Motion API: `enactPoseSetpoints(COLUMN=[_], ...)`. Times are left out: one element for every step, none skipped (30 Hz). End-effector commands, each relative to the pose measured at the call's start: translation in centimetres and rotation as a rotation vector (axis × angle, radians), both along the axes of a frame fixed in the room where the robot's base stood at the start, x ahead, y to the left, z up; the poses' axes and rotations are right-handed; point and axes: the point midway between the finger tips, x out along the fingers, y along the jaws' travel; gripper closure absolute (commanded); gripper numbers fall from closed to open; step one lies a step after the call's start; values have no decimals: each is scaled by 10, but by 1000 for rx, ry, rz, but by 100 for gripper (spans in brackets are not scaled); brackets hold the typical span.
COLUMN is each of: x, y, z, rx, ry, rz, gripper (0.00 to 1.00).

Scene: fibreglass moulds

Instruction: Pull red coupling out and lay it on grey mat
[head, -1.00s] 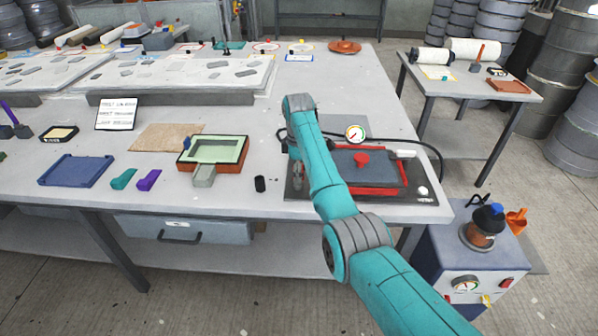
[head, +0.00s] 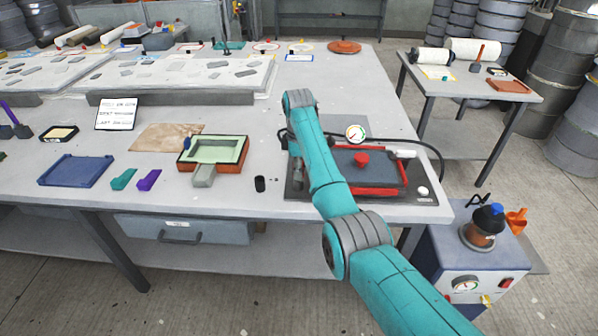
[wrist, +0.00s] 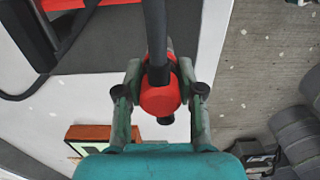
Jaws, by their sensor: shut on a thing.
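My gripper (wrist: 161,100) is shut on the red coupling (wrist: 159,97) in the wrist view, one finger on each side. A thick dark hose runs from the coupling to the top of that view, and a short black end shows below it. No socket shows around that end; the pale tabletop lies behind. In the head view my forearm hides the coupling and most of the gripper, near the left side of the red-framed mould. A flat grey mat (head: 346,124) lies on the table behind the mould, partly covered by my arm.
The red-framed mould (head: 398,184) stands on a dark board with a round gauge (head: 355,133) behind it. A black cup (head: 260,184) and a green-filled mould (head: 240,166) are to the left. A pump unit (head: 468,260) stands right of the table.

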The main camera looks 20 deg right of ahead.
Motion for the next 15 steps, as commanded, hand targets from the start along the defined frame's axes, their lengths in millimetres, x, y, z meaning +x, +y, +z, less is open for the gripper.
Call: enactPoseSetpoints(x=[0,0,0,0,0,0,0,0,0,0,0,0,0,0,0], y=[0,0,0,0,0,0,0,0,0,0,0,0,0,0,0], z=[2,4,5,6,7,8,9,10,12,13,14,15,16,17,18], rx=[0,0,0,0,0,0,0,0,0,0,0,0,0,0,0], ry=[-1,-1,-1,-1,-1,-1,-1,-1,-2,-2,-2,-2,-2,-2,-1], rz=[0,0,0,0,0,0,0,0,0,0,0,0,0,0,0], gripper=[100,100,100,100,100,100,100,100,100,100,100,100,100,100,100])
